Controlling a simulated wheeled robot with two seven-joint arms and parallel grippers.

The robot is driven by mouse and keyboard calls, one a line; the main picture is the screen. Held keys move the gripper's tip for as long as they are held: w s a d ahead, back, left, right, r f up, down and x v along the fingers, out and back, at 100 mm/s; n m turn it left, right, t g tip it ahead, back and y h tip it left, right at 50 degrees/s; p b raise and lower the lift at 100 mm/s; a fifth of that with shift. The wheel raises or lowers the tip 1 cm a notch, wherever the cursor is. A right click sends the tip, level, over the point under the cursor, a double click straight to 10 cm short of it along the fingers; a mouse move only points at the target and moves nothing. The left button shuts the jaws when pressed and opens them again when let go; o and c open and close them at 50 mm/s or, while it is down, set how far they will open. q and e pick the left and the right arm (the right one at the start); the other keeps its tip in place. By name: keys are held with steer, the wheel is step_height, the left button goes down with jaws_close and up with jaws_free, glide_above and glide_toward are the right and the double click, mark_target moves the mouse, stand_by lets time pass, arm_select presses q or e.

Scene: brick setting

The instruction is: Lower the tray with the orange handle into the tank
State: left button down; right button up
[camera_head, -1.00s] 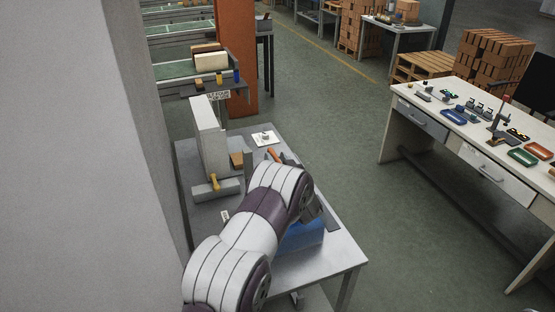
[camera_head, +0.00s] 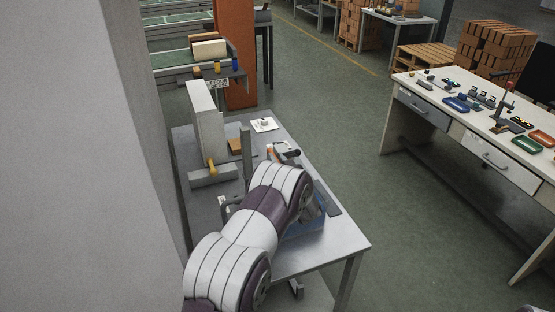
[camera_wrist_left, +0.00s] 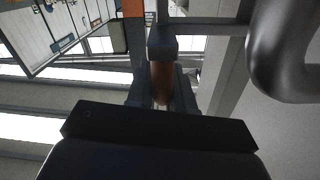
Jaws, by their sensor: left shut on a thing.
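My left gripper (camera_wrist_left: 160,90) is shut on the orange handle (camera_wrist_left: 161,84), which looks brownish in the left wrist view. In the head view my left arm reaches over the near table, and its wrist hides most of the gripper and the handle. A blue-grey box-like thing (camera_head: 306,228) shows below my wrist; I cannot tell whether it is the tank or the tray. A grey upright bar (camera_head: 247,146) stands left of my wrist; I cannot tell what it belongs to. The tray's body is not clearly visible. My right gripper is not in view.
The near table (camera_head: 345,246) also bears a tall white block (camera_head: 207,118), a yellow-handled grey piece (camera_head: 212,174) and a small white plate (camera_head: 264,124). A wall or column fills the left side. A workbench (camera_head: 463,125) stands at right, with open floor between.

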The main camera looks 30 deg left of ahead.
arm_select(q)
steer(key=c, duration=1.2)
jaws_free()
steer(key=shift+a+r, duration=0.1)
steer(key=shift+o, duration=0.5)
steer(key=shift+s+a+r, duration=0.1)
steer(key=shift+s, duration=0.05)
steer(key=shift+d, duration=0.2)
steer(key=b+v, duration=0.2)
steer(key=v, duration=1)
steer(key=shift+s, duration=0.2)
